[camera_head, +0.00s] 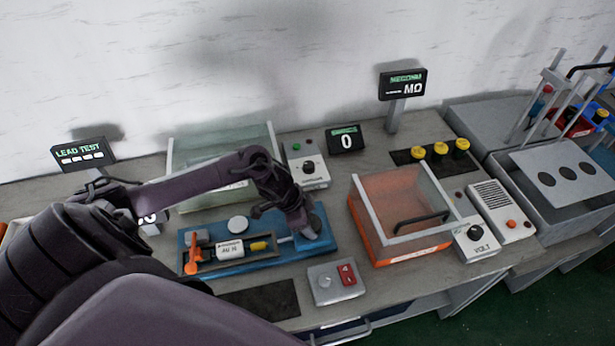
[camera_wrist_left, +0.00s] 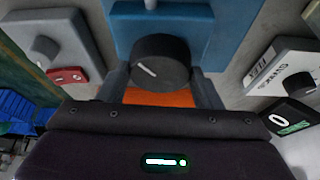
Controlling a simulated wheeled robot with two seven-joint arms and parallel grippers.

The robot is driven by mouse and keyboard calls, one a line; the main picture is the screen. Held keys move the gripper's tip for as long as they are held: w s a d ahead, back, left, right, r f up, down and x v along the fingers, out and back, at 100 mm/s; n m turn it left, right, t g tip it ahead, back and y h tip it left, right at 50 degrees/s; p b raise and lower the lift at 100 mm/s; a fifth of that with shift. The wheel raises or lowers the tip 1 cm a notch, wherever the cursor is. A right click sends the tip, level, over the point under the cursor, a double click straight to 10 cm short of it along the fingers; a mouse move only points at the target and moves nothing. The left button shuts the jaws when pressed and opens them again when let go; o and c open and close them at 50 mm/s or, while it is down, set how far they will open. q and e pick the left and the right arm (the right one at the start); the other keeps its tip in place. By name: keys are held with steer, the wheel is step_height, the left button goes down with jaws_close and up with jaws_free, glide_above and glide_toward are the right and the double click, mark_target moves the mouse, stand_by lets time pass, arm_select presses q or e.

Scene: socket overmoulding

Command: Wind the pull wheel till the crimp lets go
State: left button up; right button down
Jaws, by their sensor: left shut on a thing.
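The pull tester is a blue base (camera_head: 262,256) on the bench, with an orange clamp (camera_head: 194,254) at its left end and a yellow piece (camera_head: 259,246) near its middle. The pull wheel is a dark round knob with a white mark, clear in the left wrist view (camera_wrist_left: 160,62). My left gripper (camera_head: 308,228) is at the right end of the blue base. In the left wrist view its two fingers (camera_wrist_left: 162,88) stand on either side of the wheel, shut on it. The crimp itself is too small to make out. My right gripper is not in view.
An orange-based clear-walled box (camera_head: 364,223) stands to the right. A control box with a knob (camera_head: 309,172) and a display reading 0 (camera_head: 345,140) stand behind. A dark mat (camera_head: 262,299) lies at the front.

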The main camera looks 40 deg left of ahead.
arm_select(q)
steer(key=shift+w+a+m+g+h+b, duration=0.1)
steer(key=shift+m+g+h+b, duration=0.25)
steer(key=shift+m, duration=0.65)
steer(key=shift+w+m+g+h+b, duration=0.15)
steer(key=shift+m+g+b, duration=0.2)
steer(key=shift+m, duration=0.65)
steer(key=shift+s, duration=0.1)
steer(key=o, duration=1)
steer(key=b+v, duration=0.1)
steer(key=v, duration=0.7)
steer(key=shift+b, duration=0.35)
